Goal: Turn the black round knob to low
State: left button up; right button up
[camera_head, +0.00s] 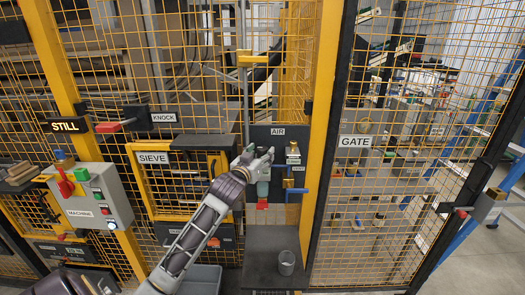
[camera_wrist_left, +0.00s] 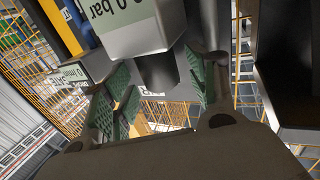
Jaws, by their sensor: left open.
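My left gripper (camera_head: 257,160) is in front of the dark panel marked AIR (camera_head: 292,133) in the head view. In the left wrist view the open gripper (camera_wrist_left: 156,92) shows green finger pads left and right of a short dark cylinder, which looks like the black round knob (camera_wrist_left: 158,72). A gap shows between the knob and the left pads; contact on the right cannot be told. A grey box with a green-white "0.0 bar" readout (camera_wrist_left: 125,12) is next to the knob. In the head view the gripper hides the knob. Its setting marks cannot be read. My right gripper is not in view.
A blue handle (camera_head: 296,191) and a brass fitting (camera_head: 293,152) sit right of the gripper. A red part (camera_head: 262,204) is just below it. A grey cup (camera_head: 286,262) stands on a dark shelf below. Yellow mesh fencing and the SIEVE door (camera_head: 155,158) border the space.

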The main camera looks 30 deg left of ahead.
pick_arm(q)
jog(key=shift+w+a, duration=0.15)
jog(key=shift+w, duration=0.9)
jog(key=c, duration=1.1)
jog(key=shift+o, duration=0.2)
jog(key=shift+n+g+y, duration=0.3)
jog(key=shift+n+y, duration=0.4)
jog(key=shift+y, duration=0.3)
jog(key=o, duration=1.1)
jog(key=shift+c, duration=0.2)
